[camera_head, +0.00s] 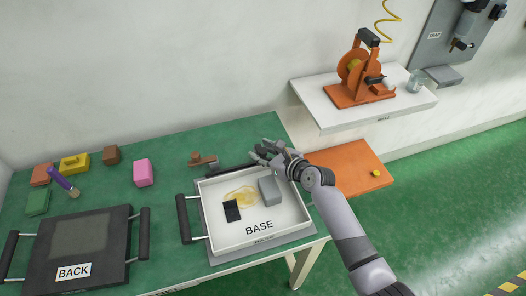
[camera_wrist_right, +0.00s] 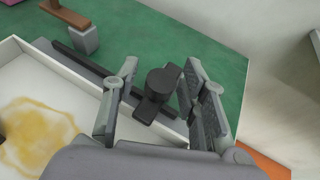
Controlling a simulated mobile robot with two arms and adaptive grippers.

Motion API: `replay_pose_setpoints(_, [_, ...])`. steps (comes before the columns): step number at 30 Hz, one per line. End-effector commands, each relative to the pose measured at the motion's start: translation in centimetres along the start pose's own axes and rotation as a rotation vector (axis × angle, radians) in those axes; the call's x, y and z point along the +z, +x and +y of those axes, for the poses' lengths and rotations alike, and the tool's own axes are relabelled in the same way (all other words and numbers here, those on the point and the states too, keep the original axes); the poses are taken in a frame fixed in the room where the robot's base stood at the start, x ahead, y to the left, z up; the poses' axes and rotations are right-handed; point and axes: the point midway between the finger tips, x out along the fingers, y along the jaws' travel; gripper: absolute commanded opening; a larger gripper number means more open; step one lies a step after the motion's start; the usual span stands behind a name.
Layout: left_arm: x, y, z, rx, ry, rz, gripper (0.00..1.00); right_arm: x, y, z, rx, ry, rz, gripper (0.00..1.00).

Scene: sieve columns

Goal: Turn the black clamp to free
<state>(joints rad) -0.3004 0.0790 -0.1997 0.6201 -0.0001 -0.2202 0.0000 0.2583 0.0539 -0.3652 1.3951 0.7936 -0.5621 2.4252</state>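The black clamp (camera_wrist_right: 158,92) shows in the right wrist view, at the rear wall of the white tray marked BASE (camera_head: 259,238). It has a round knob-like top and a short dark arm. My right gripper (camera_wrist_right: 163,72) is open, with one finger on each side of the clamp. A gap shows between the clamp and the left-hand finger; contact on the right-hand side is hard to tell. In the head view my right gripper (camera_head: 267,152) is at the tray's back right corner and largely hides the clamp. My left gripper is not in view.
The tray holds a grey block (camera_head: 269,190), a black piece (camera_head: 232,211) and a yellow stain. A dark panel marked BACK (camera_head: 75,250) lies at left on the green table. Several colored blocks lie behind it. A wall shelf (camera_head: 330,110) carries an orange device (camera_head: 360,80).

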Motion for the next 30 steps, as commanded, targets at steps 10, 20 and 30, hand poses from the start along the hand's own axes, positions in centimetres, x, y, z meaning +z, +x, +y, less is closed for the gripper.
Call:
replay_pose_setpoints(10, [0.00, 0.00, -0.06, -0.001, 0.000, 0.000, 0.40, -0.04, -0.02, 0.07, 0.002, 0.001, 0.001, 0.15])
replay_pose_setpoints(20, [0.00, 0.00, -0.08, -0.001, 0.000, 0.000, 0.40, -0.10, 0.02, 0.28, 0.006, 0.002, 0.002, 0.00])
replay_pose_setpoints(30, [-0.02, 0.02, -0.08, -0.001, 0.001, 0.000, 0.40, -0.17, 0.06, 0.46, 0.010, 0.005, 0.004, 0.00])
